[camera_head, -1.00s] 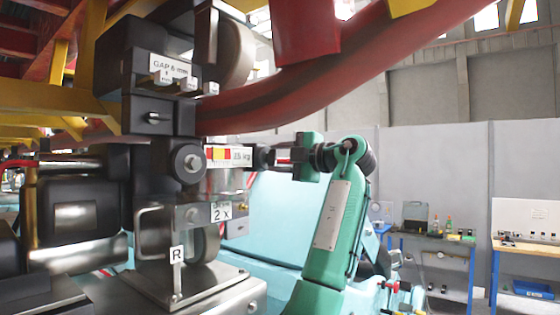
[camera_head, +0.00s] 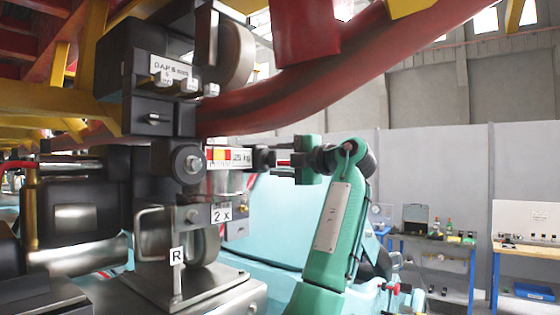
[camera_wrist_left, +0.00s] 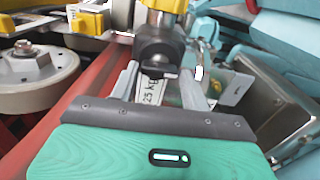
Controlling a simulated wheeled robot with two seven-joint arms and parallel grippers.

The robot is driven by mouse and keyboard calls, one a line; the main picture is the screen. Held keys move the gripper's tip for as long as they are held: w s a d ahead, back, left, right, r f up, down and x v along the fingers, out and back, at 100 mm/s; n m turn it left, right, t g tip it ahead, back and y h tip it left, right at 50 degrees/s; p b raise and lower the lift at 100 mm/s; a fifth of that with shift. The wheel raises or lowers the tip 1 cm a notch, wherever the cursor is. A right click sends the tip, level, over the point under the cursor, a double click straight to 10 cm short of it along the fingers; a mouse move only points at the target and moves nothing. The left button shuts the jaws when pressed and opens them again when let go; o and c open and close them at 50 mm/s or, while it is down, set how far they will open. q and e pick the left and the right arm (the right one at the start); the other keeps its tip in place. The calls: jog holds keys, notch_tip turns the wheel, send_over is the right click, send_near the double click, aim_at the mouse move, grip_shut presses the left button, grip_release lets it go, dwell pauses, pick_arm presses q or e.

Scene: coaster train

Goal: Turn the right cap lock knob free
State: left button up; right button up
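My left gripper (camera_head: 284,161) is at the end of the green arm in the middle of the head view, pointing left at a black round knob (camera_head: 263,159). In the left wrist view, its grey fingers (camera_wrist_left: 160,80) stand apart, and a black knob (camera_wrist_left: 160,48) is between and just beyond their tips. I cannot tell whether they touch it. A "25 kg" label (camera_wrist_left: 152,90) shows between the fingers. I cannot be sure that this knob is the right cap lock knob. My right gripper is not in view.
A dark machine block with a "GAP" label (camera_head: 172,70) and a wheel (camera_head: 233,55) stands at the left. A thick red rail (camera_head: 320,85) crosses above my arm. Workbenches (camera_head: 435,242) stand at the back right.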

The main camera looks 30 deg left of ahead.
pick_arm(q)
jog(key=shift+o, duration=1.1)
jog(key=shift+d, duration=0.2)
jog(key=s+d+b, duration=0.1)
jog(key=d+b, duration=0.3)
jog(key=d, duration=0.9)
jog(key=shift+d+b, duration=0.25)
jog(key=shift+b, duration=0.15)
